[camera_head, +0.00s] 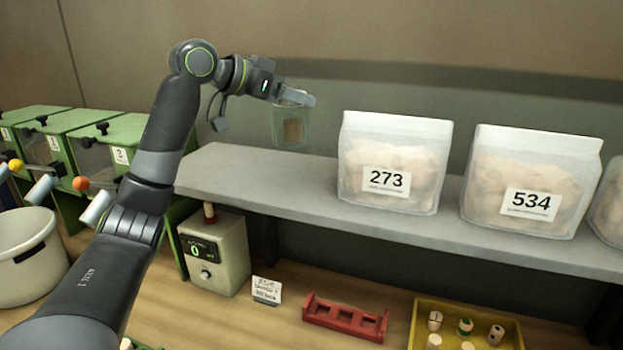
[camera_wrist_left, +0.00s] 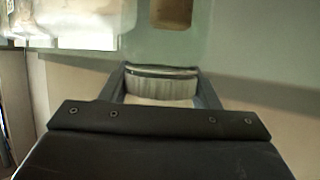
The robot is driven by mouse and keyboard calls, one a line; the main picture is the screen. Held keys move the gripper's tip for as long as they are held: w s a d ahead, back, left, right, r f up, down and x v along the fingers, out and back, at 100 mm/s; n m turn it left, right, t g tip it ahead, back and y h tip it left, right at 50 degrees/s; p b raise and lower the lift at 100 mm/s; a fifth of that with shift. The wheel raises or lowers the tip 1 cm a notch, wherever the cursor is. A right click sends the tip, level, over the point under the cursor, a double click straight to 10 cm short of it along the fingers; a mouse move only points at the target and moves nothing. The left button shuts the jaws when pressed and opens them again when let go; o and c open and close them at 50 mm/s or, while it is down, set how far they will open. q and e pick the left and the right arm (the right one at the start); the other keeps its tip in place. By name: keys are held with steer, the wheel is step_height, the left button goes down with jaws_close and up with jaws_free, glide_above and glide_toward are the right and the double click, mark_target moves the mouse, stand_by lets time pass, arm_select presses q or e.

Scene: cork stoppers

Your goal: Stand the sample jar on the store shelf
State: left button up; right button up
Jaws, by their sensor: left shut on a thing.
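The sample jar (camera_head: 291,131) is a clear, greenish jar with a brown label or content in its middle. My left gripper (camera_head: 294,97) is shut on the jar near its top and holds it upright. The jar shows over the left part of the grey store shelf (camera_head: 245,172); I cannot tell whether its base touches the shelf, but it appears raised. My right gripper is not in view.
Clear bags labelled 273 (camera_head: 392,150) and 534 (camera_head: 528,165) stand on the shelf to the right. The shelf's left end is bare. Below are a meter box (camera_head: 222,262), a red rack (camera_head: 345,318) and a yellow tray (camera_head: 515,333) of corks. Green bins (camera_head: 120,130) stand left.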

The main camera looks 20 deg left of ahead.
mark_target(273, 117)
arm_select(q)
steer(key=shift+f, duration=0.3)
steer(key=f, duration=0.1)
steer(key=f+p, duration=0.1)
steer(key=s+f, duration=0.1)
steer(key=f, duration=0.1)
steer(key=shift+a+f, duration=0.1)
steer(key=shift+a, duration=0.3)
steer(key=shift+f, duration=0.3)
steer(key=f, duration=0.1)
steer(key=f+p, duration=0.1)
steer(key=f, duration=0.1)
steer(key=shift+w+d, duration=0.15)
steer(key=shift+d, duration=0.05)
steer(key=shift+f+p, duration=0.35)
steer(key=shift+a+f, duration=0.1)
steer(key=shift+f, duration=0.15)
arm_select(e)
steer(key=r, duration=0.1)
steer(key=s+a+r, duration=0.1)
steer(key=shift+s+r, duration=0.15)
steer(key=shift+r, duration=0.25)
